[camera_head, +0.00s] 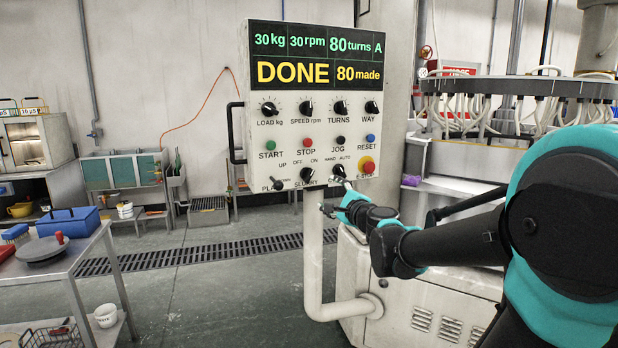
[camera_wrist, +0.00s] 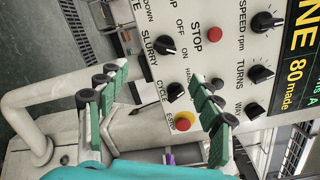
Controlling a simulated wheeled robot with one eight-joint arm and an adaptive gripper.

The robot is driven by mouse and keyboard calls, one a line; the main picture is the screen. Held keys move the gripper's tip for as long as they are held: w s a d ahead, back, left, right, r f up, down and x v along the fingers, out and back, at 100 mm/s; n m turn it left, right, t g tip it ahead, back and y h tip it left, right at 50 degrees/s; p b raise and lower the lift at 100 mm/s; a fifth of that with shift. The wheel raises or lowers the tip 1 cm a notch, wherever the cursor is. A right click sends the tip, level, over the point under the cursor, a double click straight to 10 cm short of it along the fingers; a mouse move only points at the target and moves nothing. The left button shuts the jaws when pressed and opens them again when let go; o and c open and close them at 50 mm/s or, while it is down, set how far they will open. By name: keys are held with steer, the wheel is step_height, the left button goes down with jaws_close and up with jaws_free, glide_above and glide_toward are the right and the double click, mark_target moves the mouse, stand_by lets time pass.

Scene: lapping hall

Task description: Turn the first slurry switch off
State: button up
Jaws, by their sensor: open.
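The slurry switch (camera_head: 306,174) is a black rotary knob in the bottom row of the white control panel (camera_head: 240,60), with OFF and ON printed above it. It also shows in the wrist view (camera_wrist: 164,45), where its pale mark seems turned toward ON. My gripper (camera_head: 338,194) is open and empty in front of the panel's lower right, close to the cycle knob (camera_head: 337,172). In the wrist view, my gripper's fingers (camera_wrist: 158,72) are spread wide, with the slurry switch beyond the tips and the cycle knob between them. I see no contact with the slurry switch.
The red emergency stop (camera_head: 367,166) sits right of the cycle knob, and the plate lever (camera_head: 278,184) left of the slurry switch. A white pipe (camera_head: 314,260) runs below the panel. A steel table (camera_head: 80,255) stands at the left. The floor between is clear.

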mark_target(310, 176)
steer(key=shift+m, duration=0.4)
steer(key=x, duration=1.1)
steer(key=d+r+x, duration=0.1)
steer(key=x, duration=0.5)
steer(key=shift+w+a, duration=0.2)
steer(key=shift+w, duration=0.35)
steer(key=c, duration=1.2)
